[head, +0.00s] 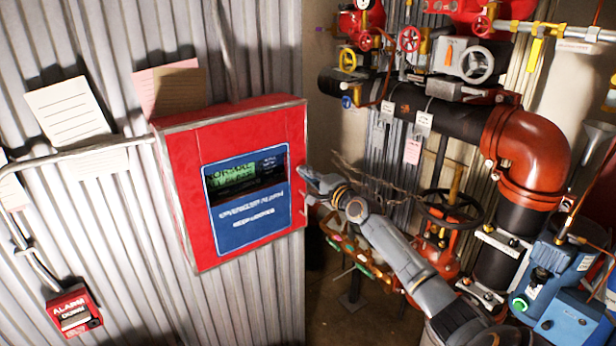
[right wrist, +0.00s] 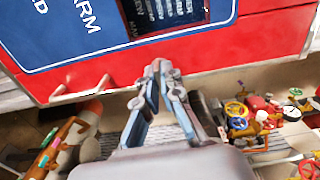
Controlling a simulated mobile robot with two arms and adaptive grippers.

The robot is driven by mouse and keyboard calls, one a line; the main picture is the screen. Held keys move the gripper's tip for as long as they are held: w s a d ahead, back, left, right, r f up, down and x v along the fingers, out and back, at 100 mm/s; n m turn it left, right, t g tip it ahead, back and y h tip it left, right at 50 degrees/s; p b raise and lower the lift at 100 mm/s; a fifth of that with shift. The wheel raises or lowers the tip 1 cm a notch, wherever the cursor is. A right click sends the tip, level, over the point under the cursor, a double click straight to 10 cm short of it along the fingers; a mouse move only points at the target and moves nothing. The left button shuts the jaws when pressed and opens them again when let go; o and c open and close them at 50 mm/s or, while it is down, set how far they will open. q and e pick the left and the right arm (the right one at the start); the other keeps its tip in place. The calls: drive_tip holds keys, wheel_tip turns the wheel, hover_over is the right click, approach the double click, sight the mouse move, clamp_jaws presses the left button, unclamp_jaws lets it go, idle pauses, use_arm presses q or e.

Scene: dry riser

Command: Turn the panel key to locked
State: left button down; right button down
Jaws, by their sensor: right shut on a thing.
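The red alarm panel (head: 180,190) hangs on the corrugated wall, with a blue plate (head: 245,232) and a green-lit screen (head: 232,172) on its face. My right gripper (head: 309,180) reaches in from the right to the panel's right side. In the right wrist view its fingertips (right wrist: 161,70) are close together at the lower edge of the red panel (right wrist: 235,50), shut on the panel key. The key itself is hidden between the fingertips, so I cannot tell which way it points. My left gripper is not in view.
Right of the panel stand dark and red pipes (head: 525,155) with valves and a black handwheel (head: 450,208). A blue pump unit (head: 560,270) is at the lower right. A small red alarm box (head: 73,312) is at the lower left. Paper notes (head: 68,110) hang on the wall.

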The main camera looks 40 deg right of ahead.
drive_tip(key=shift+n+b, duration=3.4)
drive_tip(key=shift+n, duration=5.2)
drive_tip(key=c, duration=1.5)
unclamp_jaws()
drive_tip(key=s, duration=0.4)
drive_tip(key=s+a, duration=0.1)
drive_tip(key=s, duration=0.7)
drive_tip(key=shift+a, duration=0.2)
